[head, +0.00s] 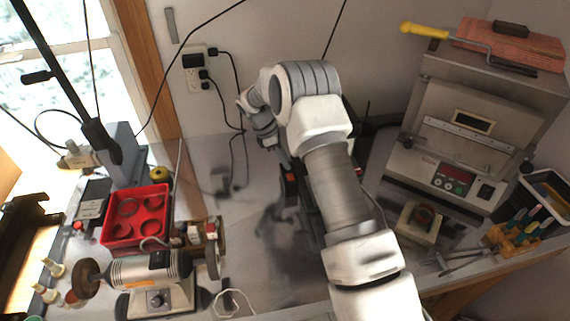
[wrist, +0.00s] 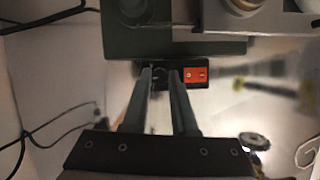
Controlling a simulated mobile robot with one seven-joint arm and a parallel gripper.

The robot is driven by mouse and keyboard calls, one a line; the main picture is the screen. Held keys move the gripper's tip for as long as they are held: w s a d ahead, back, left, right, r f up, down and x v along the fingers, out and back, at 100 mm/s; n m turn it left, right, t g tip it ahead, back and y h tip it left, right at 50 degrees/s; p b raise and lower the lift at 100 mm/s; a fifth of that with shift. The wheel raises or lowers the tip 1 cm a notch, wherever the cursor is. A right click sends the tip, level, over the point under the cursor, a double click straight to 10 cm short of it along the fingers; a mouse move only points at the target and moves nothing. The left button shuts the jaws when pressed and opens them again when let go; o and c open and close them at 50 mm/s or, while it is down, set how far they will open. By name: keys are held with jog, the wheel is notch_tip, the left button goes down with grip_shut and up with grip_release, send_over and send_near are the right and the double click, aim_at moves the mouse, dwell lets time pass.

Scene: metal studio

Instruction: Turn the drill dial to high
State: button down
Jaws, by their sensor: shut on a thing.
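In the wrist view a dark dial (wrist: 160,76) sits on the black front panel of the drill's dark grey-green base (wrist: 175,46). My gripper (wrist: 161,71) has its two fingers on either side of the dial, shut on it. An orange-red switch (wrist: 195,75) with light marks is just to the right of the dial. The dial's pointer and setting marks are too small and dark to read. In the head view my arm covers most of the drill, the dial and my fingertips.
To the left on the bench are a red tray (head: 109,238) and a bench grinder (head: 150,285). To the right stand a grey oven (head: 470,125) with a yellow-handled tool on top and a wooden tool holder (head: 513,238). Cables hang from the wall outlet (head: 196,75).

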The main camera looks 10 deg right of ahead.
jog(key=m, duration=0.2)
jog(key=m+g+b, duration=0.1)
jog(key=m, duration=0.1)
jog(key=m+g+b, duration=0.1)
jog(key=m, duration=0.1)
jog(key=shift+w+d+m+y, duration=0.1)
jog(key=shift+w+m+y, duration=0.2)
jog(key=shift+y, duration=0.1)
jog(key=m+g+y, duration=0.1)
jog(key=m, duration=0.2)
jog(key=m+y, duration=0.1)
jog(key=m, duration=0.2)
jog(key=shift+d+g+b, duration=0.15)
jog(key=shift+g+b, duration=0.15)
jog(key=shift+g, duration=0.1)
jog(key=c, duration=0.7)
grip_release()
